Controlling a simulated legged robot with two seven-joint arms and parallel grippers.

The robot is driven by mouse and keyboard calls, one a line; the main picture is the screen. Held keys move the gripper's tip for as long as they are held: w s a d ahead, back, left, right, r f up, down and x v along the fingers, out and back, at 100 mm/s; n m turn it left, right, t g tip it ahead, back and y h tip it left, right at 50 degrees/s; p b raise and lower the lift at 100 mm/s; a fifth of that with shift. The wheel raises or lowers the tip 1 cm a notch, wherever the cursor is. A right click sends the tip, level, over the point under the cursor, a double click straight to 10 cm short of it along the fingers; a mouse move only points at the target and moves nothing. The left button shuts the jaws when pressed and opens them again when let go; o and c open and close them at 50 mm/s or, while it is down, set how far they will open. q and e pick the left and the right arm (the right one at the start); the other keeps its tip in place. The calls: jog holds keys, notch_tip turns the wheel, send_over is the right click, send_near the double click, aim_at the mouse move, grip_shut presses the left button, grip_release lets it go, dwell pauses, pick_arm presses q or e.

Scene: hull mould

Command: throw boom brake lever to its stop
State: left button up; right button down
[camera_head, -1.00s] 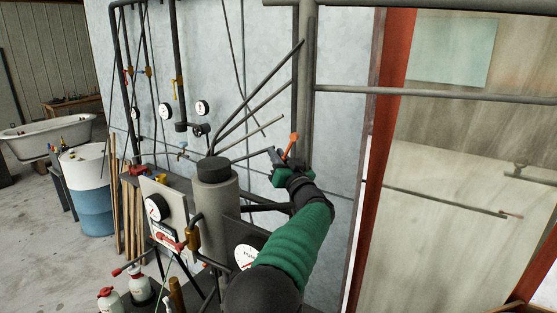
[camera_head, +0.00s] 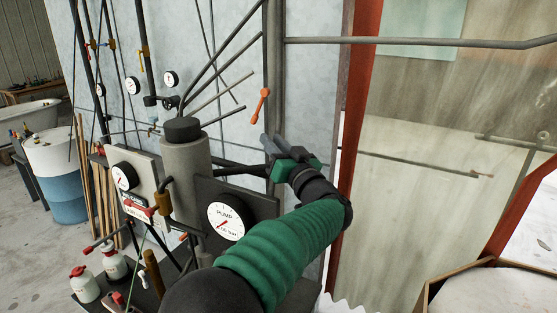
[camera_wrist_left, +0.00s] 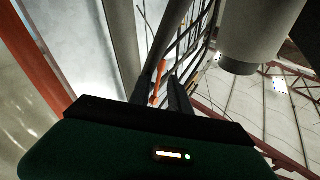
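The orange lever (camera_head: 260,105) is on the dark vertical post, tilted with its upper end to the right in the head view. I take it as the boom brake lever. My left gripper (camera_head: 272,144) is just below it, apart from it in the head view, with its two dark fingers spread and nothing seen between them. In the left wrist view the lever (camera_wrist_left: 157,80) shows as an orange strip beyond and between the fingers (camera_wrist_left: 162,92); the depth gap is hard to judge. The lever's stop cannot be made out. My right gripper is not in view.
A grey cylinder (camera_head: 186,160) and a panel with a pump gauge (camera_head: 226,220) stand left of my left forearm. Thin rods (camera_head: 225,65) fan out left of the lever. A red upright beam (camera_head: 357,120) stands to the right. A blue-white drum (camera_head: 58,180) is far left.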

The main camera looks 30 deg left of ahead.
aim_at(259, 107)
pick_arm(q)
jog(key=v, duration=0.2)
jog(key=shift+s+d+f, duration=0.1)
jog(key=shift+d, duration=0.2)
